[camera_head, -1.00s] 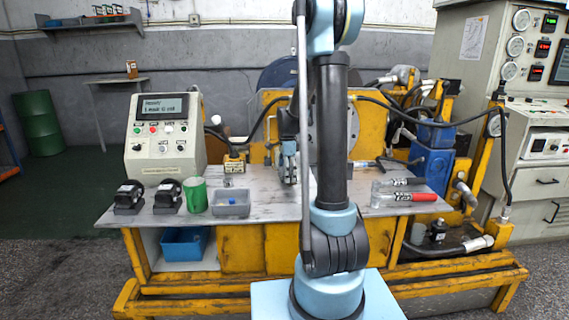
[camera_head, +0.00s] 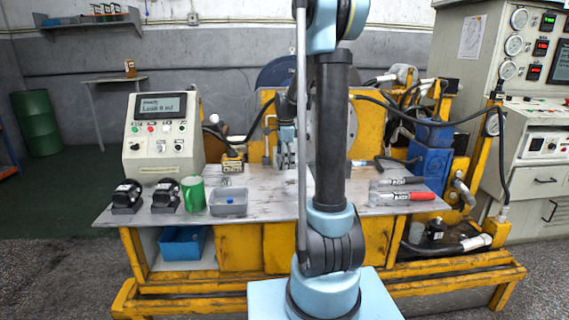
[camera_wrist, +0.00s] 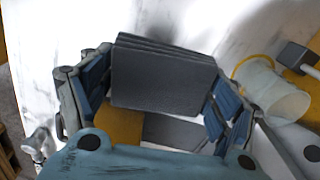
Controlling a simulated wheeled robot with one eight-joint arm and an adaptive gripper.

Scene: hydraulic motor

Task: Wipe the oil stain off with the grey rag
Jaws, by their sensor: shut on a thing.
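A grey folded rag (camera_wrist: 165,78), a thick block of several layers, sits between the two blue-padded fingers of my gripper (camera_wrist: 155,95) in the wrist view. The fingers press on it from both sides. In the head view my gripper (camera_head: 286,158) is over the back middle of the bench top, partly behind my arm. The rag is not clear in the head view. Dark smudges (camera_wrist: 172,18) show on the pale surface past the rag in the wrist view; I cannot tell if they are the oil stain.
The bench top (camera_head: 262,210) carries a green mug (camera_head: 193,194), a grey bin (camera_head: 229,203), two black motor parts and a control box (camera_head: 162,140) at left. Red-handled tools (camera_head: 408,196) lie at right. A yellow machine frame stands behind. The bench front is fairly clear.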

